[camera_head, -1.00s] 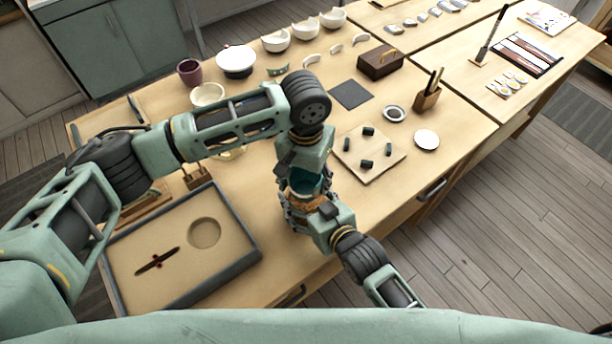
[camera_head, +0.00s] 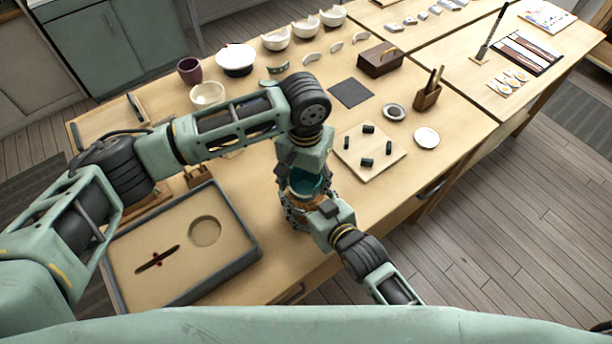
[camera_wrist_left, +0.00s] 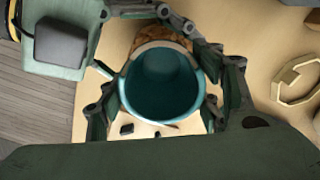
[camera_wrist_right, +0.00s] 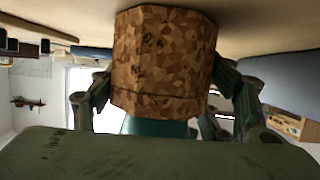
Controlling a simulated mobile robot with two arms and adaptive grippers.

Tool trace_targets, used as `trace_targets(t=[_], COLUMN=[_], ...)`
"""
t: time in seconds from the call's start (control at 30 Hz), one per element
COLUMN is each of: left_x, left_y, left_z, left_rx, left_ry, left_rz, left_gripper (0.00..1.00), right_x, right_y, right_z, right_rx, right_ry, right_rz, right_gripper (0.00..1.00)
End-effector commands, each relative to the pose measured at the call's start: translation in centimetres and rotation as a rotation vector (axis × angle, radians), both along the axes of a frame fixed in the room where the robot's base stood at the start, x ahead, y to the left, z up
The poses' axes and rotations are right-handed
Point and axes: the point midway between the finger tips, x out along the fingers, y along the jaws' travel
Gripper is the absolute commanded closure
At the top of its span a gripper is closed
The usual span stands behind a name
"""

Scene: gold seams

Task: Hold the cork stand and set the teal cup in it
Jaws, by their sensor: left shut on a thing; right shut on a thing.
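The teal cup (camera_wrist_left: 163,85) is held in my left gripper (camera_head: 303,183), which is shut on it; I look into its open mouth in the left wrist view. The cork stand (camera_wrist_right: 163,60), mottled brown, is held in my right gripper (camera_wrist_right: 160,95), which is shut on it. A strip of the cork also shows beside the cup's rim in the left wrist view (camera_wrist_left: 165,38). A teal part of the cup (camera_wrist_right: 158,128) shows against the cork's end in the right wrist view. How deep the cup sits in the stand is hidden by the grippers.
Below the grippers is the wooden table. A grey-rimmed tray (camera_head: 255,250) lies at the left front. A pale board (camera_head: 385,165) with several dark pegs lies to the right. Bowls, a dark wooden box (camera_head: 381,61) and a white disc (camera_head: 426,137) stand farther off.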

Motion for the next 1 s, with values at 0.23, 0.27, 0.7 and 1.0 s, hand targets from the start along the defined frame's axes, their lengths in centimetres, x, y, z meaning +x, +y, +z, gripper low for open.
trace_targets(t=[0.23, 0.27, 0.7, 1.0], left_x=[0.01, 0.00, 0.01, 0.01], left_y=[-0.03, -0.03, -0.02, -0.04], left_z=[0.03, 0.00, -0.08, -0.51], left_rx=[0.000, -0.001, 0.000, -0.001], left_ry=[-0.001, 0.000, -0.001, 0.000], left_rz=[0.000, 0.000, 0.000, 0.001], left_gripper=[0.63, 0.63, 0.63, 0.63], right_x=[-0.03, -0.02, -0.03, -0.02], right_y=[-0.03, -0.02, -0.03, -0.02], right_z=[-0.07, -0.07, -0.07, -0.07], right_rx=[-0.002, -0.002, -0.002, -0.002], right_ry=[0.001, 0.001, 0.001, 0.001], right_rz=[0.000, 0.000, 0.000, 0.000], right_gripper=[0.58, 0.58, 0.58, 0.58])
